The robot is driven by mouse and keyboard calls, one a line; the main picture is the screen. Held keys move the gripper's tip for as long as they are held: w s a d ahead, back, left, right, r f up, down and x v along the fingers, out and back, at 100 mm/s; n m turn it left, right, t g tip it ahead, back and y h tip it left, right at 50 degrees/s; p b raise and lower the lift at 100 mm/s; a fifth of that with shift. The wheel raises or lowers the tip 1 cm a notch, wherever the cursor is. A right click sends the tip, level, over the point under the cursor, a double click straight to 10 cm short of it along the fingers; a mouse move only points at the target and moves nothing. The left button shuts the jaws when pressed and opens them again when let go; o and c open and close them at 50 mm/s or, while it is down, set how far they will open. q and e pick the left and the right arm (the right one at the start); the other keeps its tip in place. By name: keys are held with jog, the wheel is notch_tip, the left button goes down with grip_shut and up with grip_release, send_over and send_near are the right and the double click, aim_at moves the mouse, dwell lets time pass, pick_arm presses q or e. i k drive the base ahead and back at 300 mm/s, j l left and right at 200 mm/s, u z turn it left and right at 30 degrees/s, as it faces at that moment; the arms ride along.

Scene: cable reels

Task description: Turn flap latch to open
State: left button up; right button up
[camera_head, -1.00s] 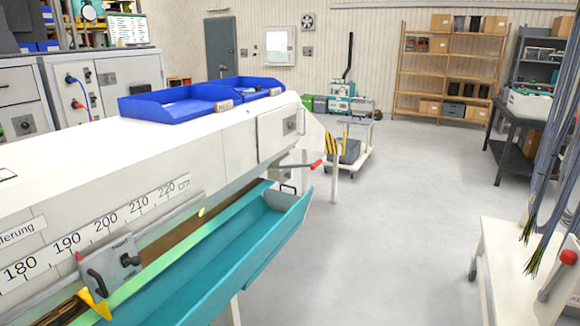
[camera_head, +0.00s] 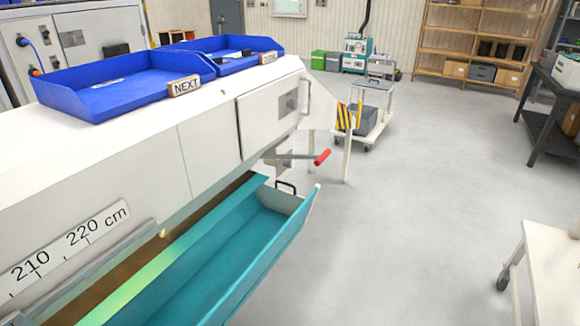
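A white machine (camera_head: 90,172) runs along the left. Near its end is a square white flap (camera_head: 262,118) that looks closed, with a small grey latch plate (camera_head: 288,103) on its right part. Below it a lever with a red grip (camera_head: 322,157) sticks out to the right from a metal bracket (camera_head: 284,165). A teal trough (camera_head: 215,262) hangs along the machine's front, with a dark wire handle (camera_head: 287,187) at its far end. I cannot tell for sure which fitting is the flap latch. Neither gripper is in view.
Two blue trays (camera_head: 120,88) stand on the machine top, with wooden signs. Beyond the machine are a white cart (camera_head: 372,128) and a shelf (camera_head: 470,42). A white table (camera_head: 555,275) stands at the right. The grey floor (camera_head: 420,215) between is clear.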

aim_at(288, 163)
jog(key=i+l+z, duration=0.35)
jog(key=i, duration=0.2)
jog(key=i+z, duration=0.3)
jog(key=i, duration=0.2)
jog(key=i+l, duration=0.1)
jog(key=i, duration=0.5)
jog(key=i+l, duration=0.1)
jog(key=i, duration=0.5)
jog(key=i+l, duration=0.1)
jog(key=i, duration=0.5)
jog(key=j+u, duration=0.05)
